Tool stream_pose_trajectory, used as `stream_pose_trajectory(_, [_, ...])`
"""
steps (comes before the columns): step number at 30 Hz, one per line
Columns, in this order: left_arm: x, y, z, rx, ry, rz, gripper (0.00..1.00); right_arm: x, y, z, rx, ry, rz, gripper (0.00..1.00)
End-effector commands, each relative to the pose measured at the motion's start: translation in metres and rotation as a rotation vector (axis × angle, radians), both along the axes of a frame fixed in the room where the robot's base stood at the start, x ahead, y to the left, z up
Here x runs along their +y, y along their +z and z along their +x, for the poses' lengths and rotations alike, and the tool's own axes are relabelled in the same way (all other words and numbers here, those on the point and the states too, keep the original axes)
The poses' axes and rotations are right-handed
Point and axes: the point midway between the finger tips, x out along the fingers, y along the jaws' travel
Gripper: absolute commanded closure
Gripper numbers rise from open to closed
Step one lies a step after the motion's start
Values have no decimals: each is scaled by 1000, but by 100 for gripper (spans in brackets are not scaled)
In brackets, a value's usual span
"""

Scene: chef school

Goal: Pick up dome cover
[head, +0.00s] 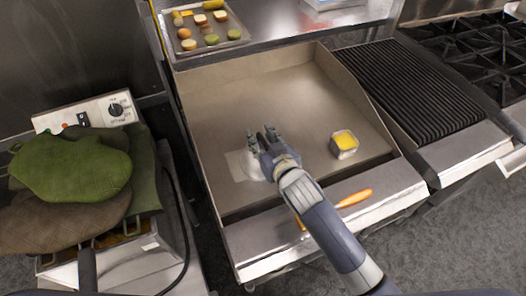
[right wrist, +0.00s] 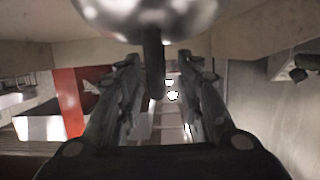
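In the right wrist view the dome cover (right wrist: 150,14) is a shiny metal dome at the top edge, only partly in the picture. Its dark handle (right wrist: 154,62) points down from it, between the fingers. My right gripper (right wrist: 165,95) has its fingers apart on both sides of the handle, with a clear gap on the right. In the head view my right gripper (head: 261,138) is over the griddle with its fingers spread. My left gripper is not in view.
A griddle (head: 300,90) with raised side walls surrounds the gripper. A small metal container of yellow stuff (head: 344,143) stands to the right. An orange-handled tool (head: 354,198) lies near the front. A food tray (head: 206,45) is behind; green oven mitts (head: 70,165) lie left.

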Motion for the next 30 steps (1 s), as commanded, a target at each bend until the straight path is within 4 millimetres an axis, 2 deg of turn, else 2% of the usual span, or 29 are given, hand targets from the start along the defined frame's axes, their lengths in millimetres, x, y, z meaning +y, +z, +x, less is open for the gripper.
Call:
stream_pose_trajectory(3, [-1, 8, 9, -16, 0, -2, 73, 7, -2, 14, 0, 1, 0, 66])
stream_pose_trajectory(7, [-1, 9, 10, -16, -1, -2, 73, 11, -7, 25, 0, 1, 0, 66])
stream_pose_trajectory(17, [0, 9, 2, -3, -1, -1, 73, 13, -10, 29, 0, 1, 0, 66])
stream_pose_trajectory(21, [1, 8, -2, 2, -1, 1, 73, 13, -10, 29, 0, 1, 0, 96])
stream_pose_trajectory(22, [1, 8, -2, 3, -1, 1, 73, 13, -10, 29, 0, 1, 0, 100])
stream_pose_trajectory(30, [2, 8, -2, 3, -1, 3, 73, 13, -9, 29, -2, 1, 0, 100])
